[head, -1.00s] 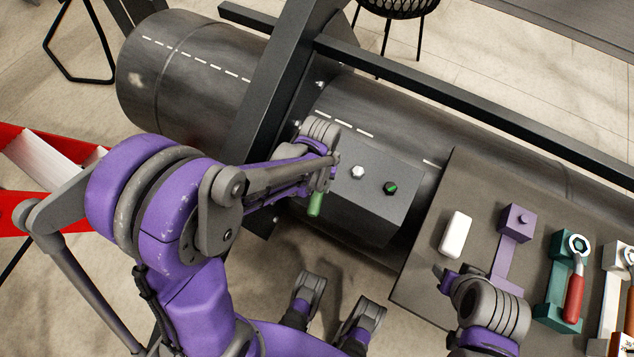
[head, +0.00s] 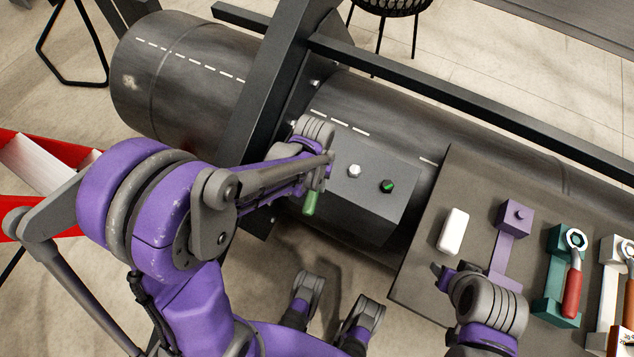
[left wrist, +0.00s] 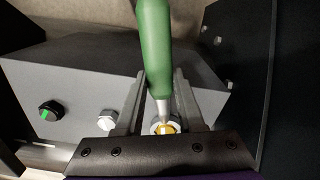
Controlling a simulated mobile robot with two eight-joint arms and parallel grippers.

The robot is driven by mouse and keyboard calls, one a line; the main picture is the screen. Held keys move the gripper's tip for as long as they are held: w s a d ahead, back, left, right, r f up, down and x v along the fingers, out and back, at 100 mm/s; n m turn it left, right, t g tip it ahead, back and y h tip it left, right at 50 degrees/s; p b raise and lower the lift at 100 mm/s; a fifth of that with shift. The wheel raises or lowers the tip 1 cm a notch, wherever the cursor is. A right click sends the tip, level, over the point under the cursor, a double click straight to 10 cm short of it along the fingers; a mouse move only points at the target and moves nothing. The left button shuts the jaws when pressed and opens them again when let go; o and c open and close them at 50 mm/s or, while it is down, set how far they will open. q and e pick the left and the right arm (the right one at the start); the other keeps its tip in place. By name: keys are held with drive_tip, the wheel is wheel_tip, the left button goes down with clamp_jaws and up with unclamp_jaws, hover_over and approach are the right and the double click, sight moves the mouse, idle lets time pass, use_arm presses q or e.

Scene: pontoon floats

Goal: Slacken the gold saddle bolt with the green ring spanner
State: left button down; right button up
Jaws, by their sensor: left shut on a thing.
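The green ring spanner (left wrist: 154,45) is held by my left gripper (left wrist: 158,105), whose fingers lie on either side of its shank in the left wrist view. Its handle end (head: 310,203) shows below that gripper in the head view. The gold bolt (left wrist: 166,128) sits on the grey saddle (left wrist: 70,75), and a silvery ring shows around its head; how deeply the ring is seated I cannot tell. In the head view my gripper hides this bolt at the left of the saddle (head: 365,210). My right gripper (head: 444,278) is over the tool board, its fingers unclear.
A silver bolt (head: 354,171) and a dark bolt with a green mark (head: 387,186) stand beside the gold one. The tool board (head: 425,270) carries a white block (head: 454,231), a purple holder (head: 514,218) and a red-handled spanner (head: 573,285). A dark beam (head: 280,100) crosses the float at left.

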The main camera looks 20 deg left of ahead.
use_arm(q)
drive_tip(key=shift+a, duration=0.15)
drive_tip(key=shift+r, duration=0.15)
use_arm(e)
drive_tip(key=shift+r, duration=0.1)
use_arm(q)
drive_tip(key=shift+r+p, duration=1.75)
drive_tip(key=shift+r, duration=0.55)
use_arm(e)
wheel_tip(320, 180, up, 4)
drive_tip(key=shift+f, duration=0.2)
